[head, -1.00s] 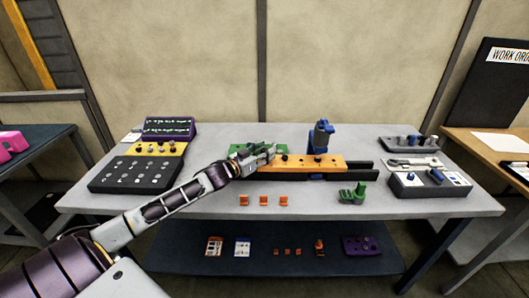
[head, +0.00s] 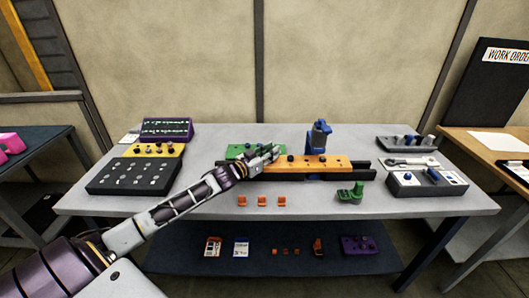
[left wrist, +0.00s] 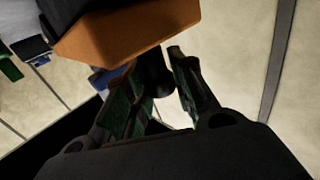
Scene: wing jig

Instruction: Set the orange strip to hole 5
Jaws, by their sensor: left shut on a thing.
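The orange strip (head: 335,162) lies along a dark rail (head: 362,174) in the middle of the table, with several dark knobs on top. My left gripper (head: 270,154) is at the strip's left end. In the left wrist view, the fingers (left wrist: 166,88) are shut on a dark round knob (left wrist: 155,72), beside the strip's orange body (left wrist: 125,30). A blue clamp-like post (head: 320,134) stands at the strip's far side. The fingers hide the strip's left end in the head view, and I cannot read any hole numbers. My right gripper is out of view.
A green block (head: 238,150) lies behind my left gripper. Several orange pieces (head: 262,201) lie in front of the rail, with a green fixture (head: 351,192) to their right. A black tray (head: 130,176) is at left; a grey block (head: 425,184) is at right.

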